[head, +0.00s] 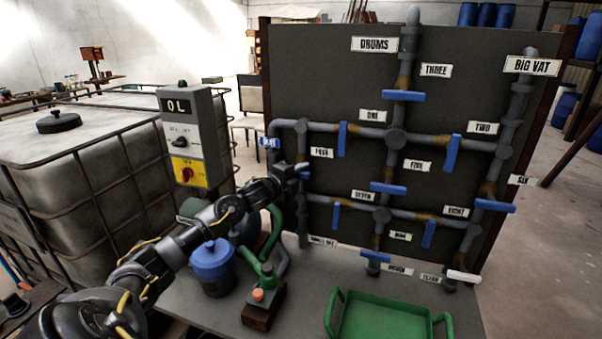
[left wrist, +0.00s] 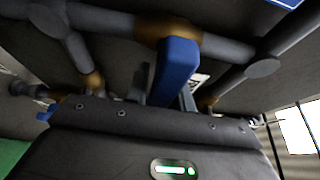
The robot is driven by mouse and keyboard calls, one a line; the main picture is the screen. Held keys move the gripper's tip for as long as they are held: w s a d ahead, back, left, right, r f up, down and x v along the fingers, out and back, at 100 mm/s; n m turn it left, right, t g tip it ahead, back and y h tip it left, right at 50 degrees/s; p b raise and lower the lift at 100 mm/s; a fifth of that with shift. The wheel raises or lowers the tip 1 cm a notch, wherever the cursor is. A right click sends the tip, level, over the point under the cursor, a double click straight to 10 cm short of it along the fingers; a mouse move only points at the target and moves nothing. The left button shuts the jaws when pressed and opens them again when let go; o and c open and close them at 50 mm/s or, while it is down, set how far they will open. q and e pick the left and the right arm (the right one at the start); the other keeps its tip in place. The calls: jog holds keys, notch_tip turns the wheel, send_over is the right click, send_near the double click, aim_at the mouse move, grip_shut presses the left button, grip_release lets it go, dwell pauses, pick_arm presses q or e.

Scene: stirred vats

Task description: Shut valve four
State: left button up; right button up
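Valve four has its label FOUR (head: 321,153) beside the upright left pipe of the panel. A little of its blue handle (head: 304,174) shows past my left gripper (head: 298,170), which is at the valve. In the left wrist view this blue handle (left wrist: 176,66) stands out from a brass fitting (left wrist: 165,28), across the line of the pipe. The left gripper's grey fingers (left wrist: 165,92) flank the handle. I cannot tell whether they press on it. The handle's near end is partly hidden behind the gripper body. My right gripper is not in view.
A green pump (head: 268,266), a blue-lidded pot (head: 212,262) and a green tray (head: 384,318) stand on the bench. A control box (head: 196,140) stands left of the panel.

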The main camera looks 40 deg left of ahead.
pick_arm(q)
jog(key=o, duration=0.3)
jog(key=s+b, duration=0.3)
jog(key=s, duration=0.8)
jog(key=shift+a, duration=0.3)
jog(key=shift+w, duration=0.1)
